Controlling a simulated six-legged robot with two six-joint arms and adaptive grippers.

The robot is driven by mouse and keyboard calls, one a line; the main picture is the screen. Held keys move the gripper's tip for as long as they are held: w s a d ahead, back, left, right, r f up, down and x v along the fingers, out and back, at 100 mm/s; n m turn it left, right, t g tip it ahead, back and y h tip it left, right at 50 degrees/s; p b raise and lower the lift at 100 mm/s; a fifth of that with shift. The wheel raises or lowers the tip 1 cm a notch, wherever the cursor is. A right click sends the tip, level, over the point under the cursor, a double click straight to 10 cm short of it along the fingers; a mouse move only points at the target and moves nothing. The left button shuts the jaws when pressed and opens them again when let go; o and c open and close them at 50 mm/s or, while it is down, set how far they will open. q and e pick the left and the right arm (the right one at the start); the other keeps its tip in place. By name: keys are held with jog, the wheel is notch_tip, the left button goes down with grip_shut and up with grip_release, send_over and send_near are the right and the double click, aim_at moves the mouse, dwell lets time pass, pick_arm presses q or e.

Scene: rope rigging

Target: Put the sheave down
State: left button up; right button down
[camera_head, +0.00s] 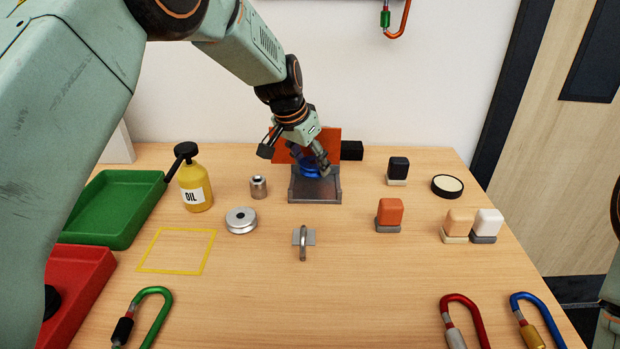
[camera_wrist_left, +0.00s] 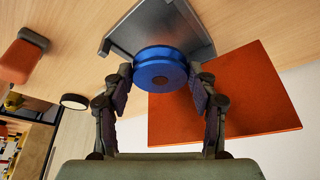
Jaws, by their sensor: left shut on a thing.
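A blue sheave (camera_head: 309,172) is a round grooved disc over the grey bracket (camera_head: 315,196), in front of an upright orange plate (camera_head: 333,146). My left gripper (camera_head: 314,164) is shut on it from above. In the left wrist view the two fingers flank the blue sheave (camera_wrist_left: 160,65), with the grey bracket (camera_wrist_left: 185,28) just beyond. I cannot tell whether the sheave touches the bracket. A silver sheave-like disc (camera_head: 241,221) lies flat on the table. My right gripper is out of view.
A yellow outlined square (camera_head: 177,251) marks bare wood at the left, near the green tray (camera_head: 110,208), red tray (camera_head: 76,292) and oil bottle (camera_head: 195,188). A metal fitting (camera_head: 303,240) stands in front of the bracket. Several coloured blocks (camera_head: 389,213) stand at the right.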

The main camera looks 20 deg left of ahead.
aim_at(313, 176)
pick_arm(q)
jog(key=shift+s+d+f, duration=0.15)
jog(key=shift+d+f, duration=0.15)
jog(key=shift+d, duration=0.05)
jog(key=f, duration=0.3)
jog(key=shift+w+a+f+b, duration=0.1)
jog(key=shift+w+f+b, duration=0.15)
jog(key=shift+f+b, duration=0.05)
jog(key=shift+a, duration=0.15)
jog(key=shift+s+r, duration=0.15)
jog(key=shift+d, duration=0.3)
jog(key=o, duration=0.9)
jog(key=shift+f, duration=0.25)
jog(key=o, duration=0.4)
jog(key=shift+a, duration=0.2)
jog(key=shift+d+r, duration=0.1)
jog(key=shift+d, duration=0.05)
